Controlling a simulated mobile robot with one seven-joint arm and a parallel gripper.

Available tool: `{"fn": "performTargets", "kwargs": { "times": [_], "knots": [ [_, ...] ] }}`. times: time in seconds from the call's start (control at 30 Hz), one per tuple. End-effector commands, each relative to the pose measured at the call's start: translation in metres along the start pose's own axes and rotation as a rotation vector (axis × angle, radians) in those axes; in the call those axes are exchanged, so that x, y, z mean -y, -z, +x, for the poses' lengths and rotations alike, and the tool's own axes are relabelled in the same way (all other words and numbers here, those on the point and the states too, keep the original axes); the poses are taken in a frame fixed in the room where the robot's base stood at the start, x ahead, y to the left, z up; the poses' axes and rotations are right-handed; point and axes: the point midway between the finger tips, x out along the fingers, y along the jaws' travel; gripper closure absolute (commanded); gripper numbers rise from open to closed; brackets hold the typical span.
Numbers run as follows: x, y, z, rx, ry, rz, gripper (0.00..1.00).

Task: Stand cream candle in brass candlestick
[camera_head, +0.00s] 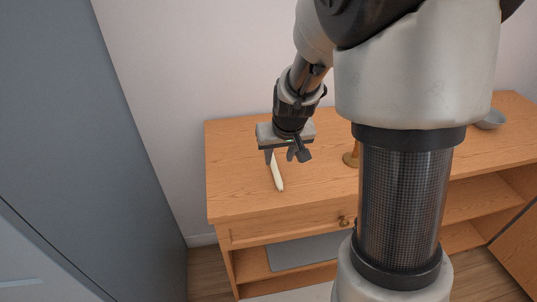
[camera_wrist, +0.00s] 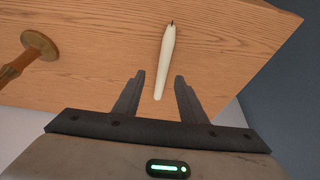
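The cream candle (camera_head: 277,176) lies on its side on the wooden cabinet top, near its left front. In the wrist view the candle (camera_wrist: 167,55) has its dark wick pointing away and its base end between my fingertips. My gripper (camera_head: 282,157) is above the candle's rear end, its fingers apart on either side; the wrist view also shows my gripper (camera_wrist: 158,80) open with gaps beside the candle. The brass candlestick (camera_head: 351,159) stands to the right of the candle, partly hidden by my own body. It also shows at left in the wrist view (camera_wrist: 38,43).
The wooden cabinet (camera_head: 235,190) has a drawer with a brass knob (camera_head: 344,221) and open shelves below. A grey bowl (camera_head: 491,120) sits at the far right of the top. The top's left side is clear.

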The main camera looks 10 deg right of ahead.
Motion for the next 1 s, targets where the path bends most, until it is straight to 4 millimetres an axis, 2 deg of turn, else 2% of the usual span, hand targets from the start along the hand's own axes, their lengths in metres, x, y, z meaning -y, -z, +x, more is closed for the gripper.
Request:
{"fn": "performTargets", "kwargs": {
  "times": [0.13,0.4,0.7,0.77,0.93,1.0],
  "knots": [
    [0.002,0.001,0.011,0.0,0.0,-0.001,0.62],
    [0.005,0.003,0.049,0.0,0.0,0.001,0.62],
    [0.006,0.004,0.054,-0.002,0.001,0.0,0.62],
    [0.006,0.004,0.054,-0.002,0.001,0.0,0.69],
    [0.006,0.004,0.054,-0.001,0.001,0.0,0.98],
    [0.006,0.004,0.054,-0.001,0.001,0.0,1.0]
  ]
}}
